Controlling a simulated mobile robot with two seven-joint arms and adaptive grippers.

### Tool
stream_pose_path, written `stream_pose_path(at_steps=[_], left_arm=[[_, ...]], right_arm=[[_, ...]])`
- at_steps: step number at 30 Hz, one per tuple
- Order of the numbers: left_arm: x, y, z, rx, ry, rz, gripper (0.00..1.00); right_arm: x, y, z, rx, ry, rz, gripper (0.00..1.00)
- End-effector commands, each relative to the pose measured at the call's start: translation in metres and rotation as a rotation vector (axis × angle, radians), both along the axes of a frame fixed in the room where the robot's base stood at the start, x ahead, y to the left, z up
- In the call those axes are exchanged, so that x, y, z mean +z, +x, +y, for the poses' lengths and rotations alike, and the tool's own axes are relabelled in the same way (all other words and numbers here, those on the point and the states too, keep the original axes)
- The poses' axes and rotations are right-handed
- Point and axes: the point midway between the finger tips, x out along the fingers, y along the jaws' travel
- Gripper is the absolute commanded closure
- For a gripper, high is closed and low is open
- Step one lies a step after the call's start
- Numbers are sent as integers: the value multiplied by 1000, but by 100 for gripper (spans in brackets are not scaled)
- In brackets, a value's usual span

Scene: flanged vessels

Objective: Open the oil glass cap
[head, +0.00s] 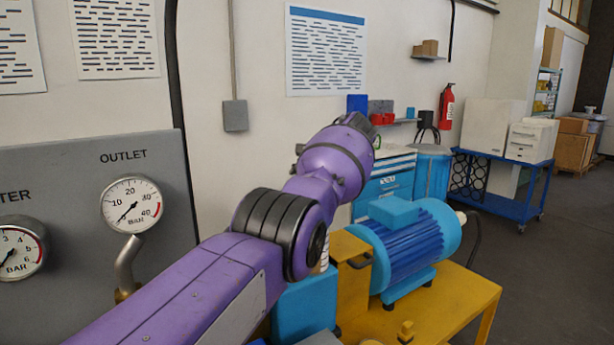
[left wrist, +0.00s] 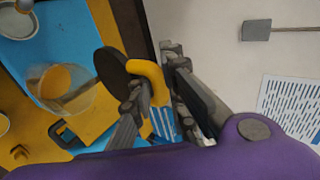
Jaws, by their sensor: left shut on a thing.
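In the left wrist view, my left gripper (left wrist: 158,105) has its dark fingers closed around a curved yellow handle (left wrist: 149,76). A black round disc (left wrist: 116,67) sits at the handle's end and looks like the cap. A clear round glass (left wrist: 68,92) with a yellow-orange inside shows to the left, on a blue and yellow surface, apart from the disc in the picture. I cannot tell whether the glass is the oil glass. In the head view my purple left arm hides the gripper and what it holds. My right gripper is not in view.
In the head view a blue motor (head: 412,243) stands on a yellow base (head: 455,302) right of my arm. A grey panel (head: 80,230) with an outlet gauge (head: 131,206) stands at the left. A blue trolley (head: 510,195) stands farther back; the floor at right is clear.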

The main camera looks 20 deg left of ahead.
Motion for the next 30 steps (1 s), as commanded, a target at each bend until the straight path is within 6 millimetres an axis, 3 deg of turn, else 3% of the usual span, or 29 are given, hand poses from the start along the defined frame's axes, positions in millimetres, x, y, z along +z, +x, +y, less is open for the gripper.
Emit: stream_pose_path(at_steps=[21, 22, 26, 30], left_arm=[[9, 2, 0, -2, 4, -14, 100], [9, 2, 0, -3, 4, -15, 89], [9, 2, 0, -3, 3, -14, 72], [6, 1, 0, -3, 2, -10, 69]], right_arm=[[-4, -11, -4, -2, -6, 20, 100], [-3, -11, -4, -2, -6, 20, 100], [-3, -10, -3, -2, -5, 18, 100], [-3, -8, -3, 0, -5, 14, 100]])
